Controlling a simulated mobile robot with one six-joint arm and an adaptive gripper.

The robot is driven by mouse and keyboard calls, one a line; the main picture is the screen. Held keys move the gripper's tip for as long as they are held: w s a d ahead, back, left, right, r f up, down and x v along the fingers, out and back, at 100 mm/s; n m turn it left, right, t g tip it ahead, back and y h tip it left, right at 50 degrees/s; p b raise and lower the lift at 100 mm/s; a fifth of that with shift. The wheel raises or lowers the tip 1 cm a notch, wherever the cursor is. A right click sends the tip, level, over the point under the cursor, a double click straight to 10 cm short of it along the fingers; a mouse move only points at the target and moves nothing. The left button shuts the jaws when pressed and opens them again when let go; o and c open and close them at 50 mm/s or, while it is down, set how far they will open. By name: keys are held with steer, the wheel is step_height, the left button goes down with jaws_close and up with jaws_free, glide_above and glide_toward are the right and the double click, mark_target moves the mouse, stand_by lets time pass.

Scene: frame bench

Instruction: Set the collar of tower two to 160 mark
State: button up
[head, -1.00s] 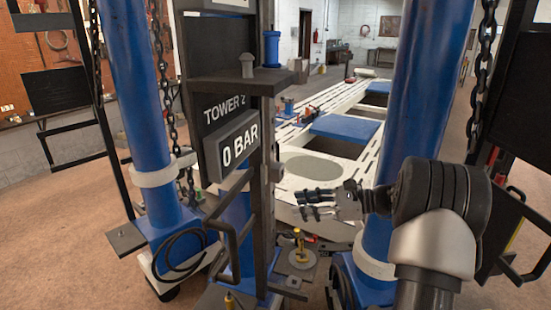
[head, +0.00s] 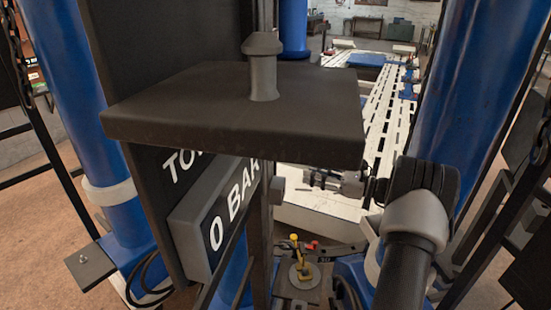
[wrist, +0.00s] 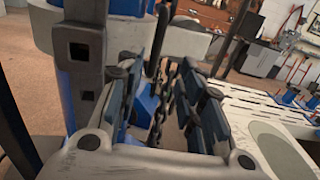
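The tower two sign (head: 178,165) is partly covered by a dark shelf in the head view; the 0 BAR display (head: 215,225) is below it. A pale collar (head: 113,192) circles the left blue column; I cannot tell whether it belongs to tower two. No 160 mark is readable.
The dark shelf (head: 240,100) carries a grey knob-like post (head: 263,68) and juts out close ahead. A blue column (head: 470,90) stands right, behind my arm. A chain (wrist: 160,110) hangs beyond the fingers. A yellow-handled part (head: 298,262) is low down.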

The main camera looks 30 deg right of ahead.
steer(key=b+x, duration=0.2)
steer(key=x, duration=0.9)
steer(key=shift+a, duration=0.25)
steer(key=shift+r, duration=0.1)
steer(key=shift+c, duration=0.4)
jaws_close()
